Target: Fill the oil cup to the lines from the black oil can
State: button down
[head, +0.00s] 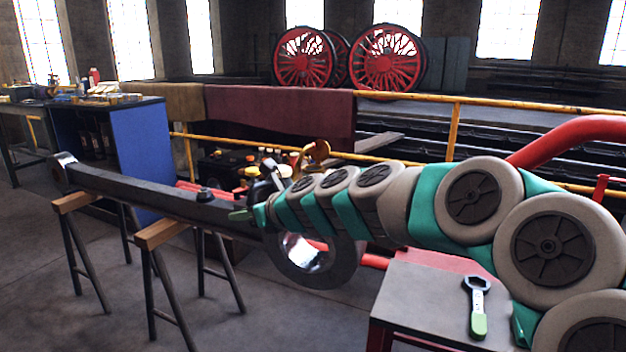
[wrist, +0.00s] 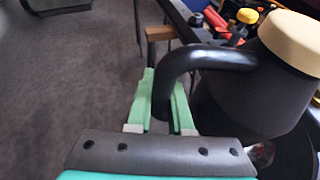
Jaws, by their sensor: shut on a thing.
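In the wrist view, the black oil can (wrist: 245,95) has a dark body, a cream top and a thick curved handle. My gripper (wrist: 163,88) has its green fingers shut on this handle. In the head view, my gripper (head: 243,214) is beside the big-end ring of a long dark connecting rod (head: 140,190), and the can is mostly hidden by my arm. A small dark round fitting (head: 205,194) stands on top of the rod, left of my gripper; it may be the oil cup. Its lines and oil level cannot be made out.
The rod lies on trestles with wooden tops (head: 160,235). A small grey-topped table (head: 425,300) at front right carries a green-handled wrench (head: 478,308). A cluttered cart (head: 225,165) stands behind the rod. A yellow rail (head: 455,130) crosses behind.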

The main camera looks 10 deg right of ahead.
jog(key=shift+r, duration=0.15)
jog(key=shift+s+r+p, duration=0.1)
jog(key=shift+r+p, duration=0.2)
jog(key=shift+p, duration=0.45)
jog(key=shift+s+a+r+m+g+p, duration=0.1)
jog(key=shift+a+r+m+g+p, duration=0.2)
jog(key=shift+p, duration=0.4)
jog(key=shift+d+r, duration=0.1)
jog(key=shift+d, duration=0.05)
jog(key=shift+s+a+r+m+g+y, duration=0.15)
jog(key=shift+r+m+y, duration=0.1)
jog(key=shift+r, duration=0.2)
jog(key=shift+s+a+r+m+g+y, duration=0.1)
jog(key=shift+r+m+g+y, duration=0.1)
jog(key=shift+r+m, duration=0.15)
jog(key=shift+s+a+r+m+g+y, duration=0.15)
jog(key=shift+r+m, duration=0.05)
jog(key=shift+r, duration=0.3)
jog(key=shift+f, duration=0.1)
